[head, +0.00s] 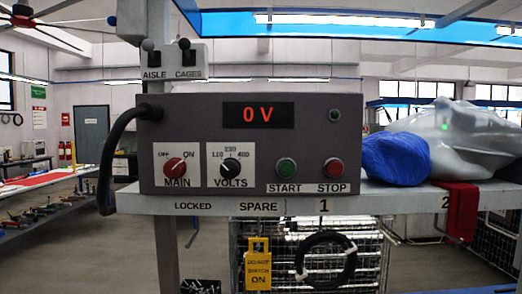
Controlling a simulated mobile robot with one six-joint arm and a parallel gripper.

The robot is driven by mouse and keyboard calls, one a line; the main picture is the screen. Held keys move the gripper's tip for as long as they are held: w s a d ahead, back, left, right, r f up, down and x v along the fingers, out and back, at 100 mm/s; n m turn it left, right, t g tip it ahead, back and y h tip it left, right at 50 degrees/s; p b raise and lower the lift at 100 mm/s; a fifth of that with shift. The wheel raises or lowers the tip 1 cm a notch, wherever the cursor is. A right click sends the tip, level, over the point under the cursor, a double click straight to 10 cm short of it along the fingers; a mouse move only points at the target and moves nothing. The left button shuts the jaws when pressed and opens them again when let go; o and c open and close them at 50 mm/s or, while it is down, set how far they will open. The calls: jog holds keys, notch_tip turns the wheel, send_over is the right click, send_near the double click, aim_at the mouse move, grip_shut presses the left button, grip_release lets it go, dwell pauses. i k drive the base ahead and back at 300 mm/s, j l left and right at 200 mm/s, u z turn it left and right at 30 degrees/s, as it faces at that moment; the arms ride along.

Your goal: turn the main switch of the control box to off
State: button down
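The grey control box (310,130) stands on a pale shelf in the head view, its front facing me. Its main switch (175,171) is a red knob on a white plate at the lower left of the front, with OFF at its upper left and ON at its upper right. The knob's pale mark appears to slant up and right toward ON, but it is small. My gripper cannot be made out.
A black cable (105,165) loops off the box's left side. Two small levers labelled AISLE and CAGES (172,60) stand above. A blue bundle (397,158) and a grey shape with a green light (465,135) lie right. A yellow tag (257,270) hangs below the shelf (395,201).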

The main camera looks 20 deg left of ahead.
aim_at(175, 167)
jog(key=u, duration=1.5)
